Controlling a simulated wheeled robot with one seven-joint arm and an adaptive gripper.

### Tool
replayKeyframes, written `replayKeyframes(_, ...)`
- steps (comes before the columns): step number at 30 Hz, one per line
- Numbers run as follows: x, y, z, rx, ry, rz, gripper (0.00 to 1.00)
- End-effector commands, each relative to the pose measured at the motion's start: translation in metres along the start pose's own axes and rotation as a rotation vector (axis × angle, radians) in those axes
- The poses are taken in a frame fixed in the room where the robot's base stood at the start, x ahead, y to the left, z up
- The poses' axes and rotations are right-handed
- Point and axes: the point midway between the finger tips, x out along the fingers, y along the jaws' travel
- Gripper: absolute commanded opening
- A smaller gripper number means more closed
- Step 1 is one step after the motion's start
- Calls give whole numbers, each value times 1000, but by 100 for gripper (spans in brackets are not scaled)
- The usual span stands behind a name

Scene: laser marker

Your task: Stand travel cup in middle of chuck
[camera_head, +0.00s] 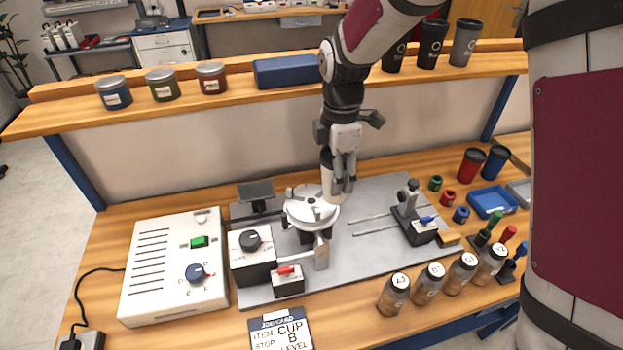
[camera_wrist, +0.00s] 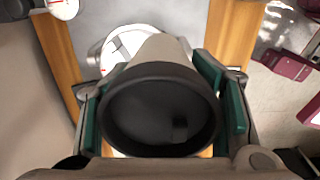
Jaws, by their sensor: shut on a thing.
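My gripper (camera_head: 342,178) is shut on a pale cream travel cup (camera_head: 330,182). In the wrist view the cup (camera_wrist: 160,50) has a dark rim and a dark top facing the camera, with a green-padded finger on each side. The round white chuck (camera_head: 297,212) sits on its stand on the grey base plate. The cup is over the chuck's back right part in the head view, and its lower end is near the disc. I cannot tell whether they touch. In the wrist view, part of the chuck (camera_wrist: 108,48) shows beyond the cup, mostly hidden by it.
A white control box (camera_head: 172,265) stands left of the chuck. A black knob box (camera_head: 252,255) and a red-switch box (camera_head: 288,282) are close in front. A slide stop (camera_head: 413,225) is to the right. Several labelled jars (camera_head: 428,283) line the front right. A shelf (camera_head: 230,100) runs behind.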

Motion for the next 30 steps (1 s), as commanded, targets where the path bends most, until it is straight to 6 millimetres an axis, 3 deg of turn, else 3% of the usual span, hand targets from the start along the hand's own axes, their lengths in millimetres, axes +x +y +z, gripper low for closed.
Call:
replayKeyframes(3,2,18,-22,-4,0,1,44)
replayKeyframes(9,5,36,-41,0,-1,1,44)
replayKeyframes(14,10,38,-44,2,0,-1,44)
replayKeyframes(21,38,37,-44,1,0,-2,43)
replayKeyframes(30,42,38,-43,1,0,1,43)
